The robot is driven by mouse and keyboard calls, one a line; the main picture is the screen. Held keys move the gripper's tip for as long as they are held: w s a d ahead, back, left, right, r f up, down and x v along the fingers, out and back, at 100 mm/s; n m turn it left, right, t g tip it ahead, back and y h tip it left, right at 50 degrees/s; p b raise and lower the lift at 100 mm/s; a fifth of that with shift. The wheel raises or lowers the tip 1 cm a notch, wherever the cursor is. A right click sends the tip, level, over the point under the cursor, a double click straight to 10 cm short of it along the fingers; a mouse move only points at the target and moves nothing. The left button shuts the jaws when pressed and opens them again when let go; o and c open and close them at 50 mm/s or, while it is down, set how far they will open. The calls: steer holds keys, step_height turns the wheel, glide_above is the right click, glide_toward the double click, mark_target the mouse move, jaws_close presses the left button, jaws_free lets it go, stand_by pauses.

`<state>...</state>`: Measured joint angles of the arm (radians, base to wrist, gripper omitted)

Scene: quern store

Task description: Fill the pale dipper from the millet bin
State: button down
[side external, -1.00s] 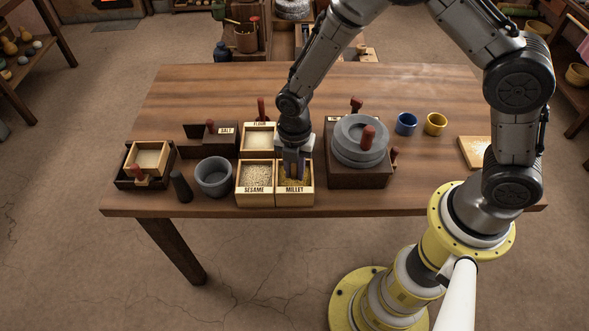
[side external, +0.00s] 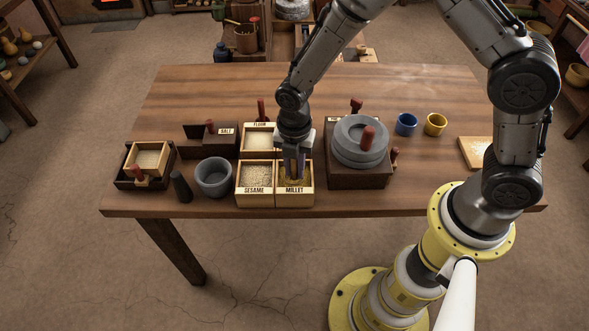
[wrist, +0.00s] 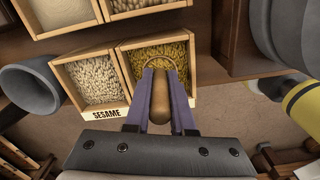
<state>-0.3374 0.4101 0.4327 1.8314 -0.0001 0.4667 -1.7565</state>
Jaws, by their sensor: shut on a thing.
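The millet bin (side external: 308,190) is a pale wooden box labelled MILLET, with yellow grain inside; it also shows in the wrist view (wrist: 186,85). My gripper (side external: 294,170) is over this bin, fingers pointing down. In the wrist view its purple fingers (wrist: 160,98) are shut on the brown wooden handle of the dipper (wrist: 160,102). The dipper's round head is at the grain, and its rim shows as a faint ring. How much grain is in the head, and how deep it sits, I cannot tell.
The sesame bin (side external: 255,190) adjoins on the left, with the flour bin (side external: 258,137) behind. A grey mortar (side external: 214,177) stands further left. A stone quern (side external: 360,142) stands close on the right. Blue (side external: 405,124) and yellow (side external: 436,124) cups are beyond it.

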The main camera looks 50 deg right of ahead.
steer(key=shift+r, duration=3.35)
